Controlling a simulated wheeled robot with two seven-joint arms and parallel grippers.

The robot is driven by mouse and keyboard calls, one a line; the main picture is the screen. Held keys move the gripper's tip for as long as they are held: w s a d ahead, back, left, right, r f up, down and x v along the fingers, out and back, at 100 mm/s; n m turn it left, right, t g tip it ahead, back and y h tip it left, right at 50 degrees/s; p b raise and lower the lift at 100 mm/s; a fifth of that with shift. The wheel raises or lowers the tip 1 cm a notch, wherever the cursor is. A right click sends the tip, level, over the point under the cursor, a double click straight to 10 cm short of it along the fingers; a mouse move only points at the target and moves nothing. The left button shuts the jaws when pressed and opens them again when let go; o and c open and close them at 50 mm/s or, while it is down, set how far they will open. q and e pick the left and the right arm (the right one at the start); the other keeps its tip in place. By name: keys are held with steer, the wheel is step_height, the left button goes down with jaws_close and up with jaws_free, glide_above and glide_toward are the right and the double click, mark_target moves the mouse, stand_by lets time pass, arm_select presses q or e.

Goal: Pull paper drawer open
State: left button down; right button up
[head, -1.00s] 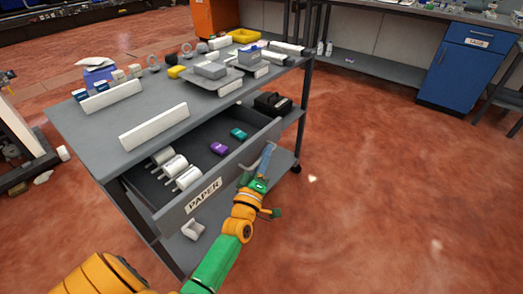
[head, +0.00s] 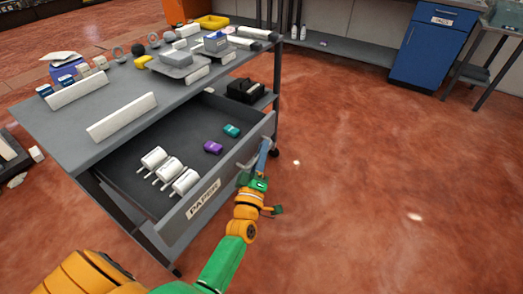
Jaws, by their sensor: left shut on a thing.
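The grey drawer (head: 178,224) labelled PAPER stands well out from under the grey table top (head: 190,98). Inside it lie white rolls (head: 170,172) with prongs, a purple item (head: 213,147) and a teal item (head: 231,130). My left gripper (head: 253,172) is at the right part of the drawer front, shut on what looks like the drawer handle (head: 263,153); the fingertips are partly hidden. My right gripper is not in view.
The table top holds white bars (head: 122,117), grey trays (head: 178,66) and a yellow bin (head: 212,22). A black item (head: 246,91) sits beside the drawer under the top. A blue cabinet (head: 432,50) stands at the back right. The red floor at right is clear.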

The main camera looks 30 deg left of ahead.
arm_select(q)
steer(key=shift+f, duration=0.1)
steer(key=c, duration=1.2)
jaws_free()
steer(key=v, duration=0.7)
